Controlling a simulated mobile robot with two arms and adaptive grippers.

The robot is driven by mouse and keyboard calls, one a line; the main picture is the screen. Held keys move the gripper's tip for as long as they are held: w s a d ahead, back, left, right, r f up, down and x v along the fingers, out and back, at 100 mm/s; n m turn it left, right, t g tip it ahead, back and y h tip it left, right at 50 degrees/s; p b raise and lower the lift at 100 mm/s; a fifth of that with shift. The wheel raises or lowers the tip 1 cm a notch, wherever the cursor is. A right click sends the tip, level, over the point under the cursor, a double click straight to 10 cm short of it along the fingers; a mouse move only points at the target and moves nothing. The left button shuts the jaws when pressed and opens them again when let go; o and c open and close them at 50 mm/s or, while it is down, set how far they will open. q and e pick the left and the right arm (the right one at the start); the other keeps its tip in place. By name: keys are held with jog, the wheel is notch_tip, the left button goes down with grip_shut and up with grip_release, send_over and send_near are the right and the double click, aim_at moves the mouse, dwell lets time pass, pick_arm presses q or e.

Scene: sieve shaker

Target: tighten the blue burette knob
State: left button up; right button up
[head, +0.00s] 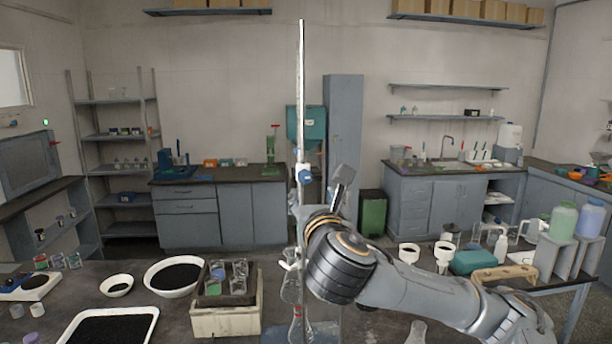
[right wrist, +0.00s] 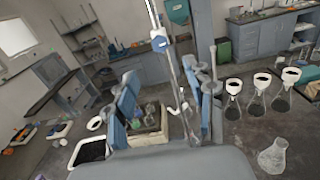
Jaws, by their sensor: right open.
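The burette is a tall thin upright tube (head: 301,90) on a stand near the middle of the head view. Its blue knob (head: 304,176) sits partway down the tube, and what looks like the same blue part shows in the right wrist view (right wrist: 159,43). My right gripper (head: 320,197) is beside the tube, just below the knob, with its jaws apart. In the right wrist view its two fingers (right wrist: 168,88) stand apart with the tube between and beyond them, and no contact is visible. A flask (head: 297,328) is below the burette. My left gripper is out of view.
Bowls (head: 175,278) and a tray (head: 108,328) of black grains lie farther left. Several funnelled flasks (right wrist: 233,88) and an empty flask (right wrist: 273,158) stand on the right.

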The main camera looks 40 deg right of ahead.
aim_at(305, 177)
jog(key=p+x, duration=0.5)
jog(key=x, duration=0.8)
jog(key=shift+w+d+f, duration=0.1)
jog(key=shift+w+f, duration=0.05)
jog(key=shift+w, duration=0.2)
jog(key=shift+c, duration=0.4)
jog(key=c, duration=1)
